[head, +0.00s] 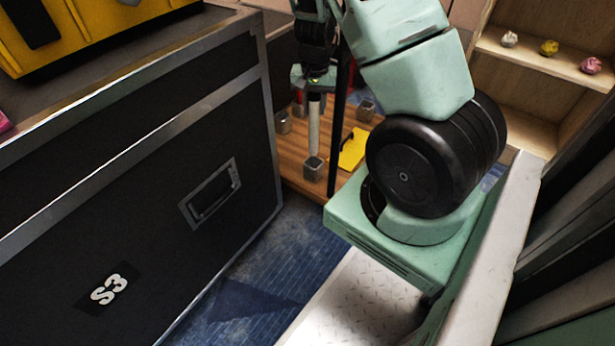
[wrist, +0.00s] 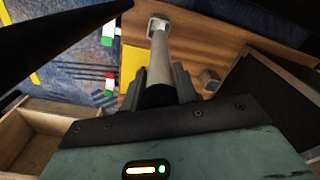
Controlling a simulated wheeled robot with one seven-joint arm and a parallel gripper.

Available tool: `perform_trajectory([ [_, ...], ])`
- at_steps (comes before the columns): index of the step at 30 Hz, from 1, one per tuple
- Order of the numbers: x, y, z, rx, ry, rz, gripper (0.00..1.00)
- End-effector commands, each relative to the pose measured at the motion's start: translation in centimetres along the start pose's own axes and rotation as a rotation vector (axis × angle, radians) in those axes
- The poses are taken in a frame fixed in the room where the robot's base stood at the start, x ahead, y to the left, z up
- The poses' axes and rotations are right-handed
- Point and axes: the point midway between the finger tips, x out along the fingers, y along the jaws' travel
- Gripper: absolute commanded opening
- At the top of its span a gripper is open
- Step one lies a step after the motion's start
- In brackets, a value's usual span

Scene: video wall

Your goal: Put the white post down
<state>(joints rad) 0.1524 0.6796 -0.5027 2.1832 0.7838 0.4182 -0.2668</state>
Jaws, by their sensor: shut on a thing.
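The white post (head: 314,128) hangs upright from my gripper (head: 316,82) in the head view. My gripper is shut on its upper end. The post's lower end meets a small grey metal block (head: 313,169) at the near edge of the wooden surface (head: 293,160). I cannot tell whether the block is part of the post or a separate holder, or whether it touches the wood. In the wrist view, the post (wrist: 160,62) runs away from my gripper (wrist: 162,93) to the pale block (wrist: 157,25) at its far end.
Other grey blocks (head: 283,122) (head: 366,110) stand on the wood, near a yellow item (head: 353,149) with a black part. A large black case (head: 150,170) marked S3 stands close on the left. A wooden shelf (head: 540,65) with small coloured lumps is at the right.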

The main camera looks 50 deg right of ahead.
Motion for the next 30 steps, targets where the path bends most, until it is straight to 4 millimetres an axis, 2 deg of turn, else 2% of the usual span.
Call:
perform_trajectory([
  [7,4.9,0.3,0.2,0.005,-0.001,0.003,0.00],
  [16,7.3,0.2,0.3,0.005,0.001,0.002,0.00],
  [21,9.8,0.3,0.4,0.006,-0.001,0.002,0.00],
  [30,10.1,0.2,0.4,0.005,0.001,0.001,0.00],
])
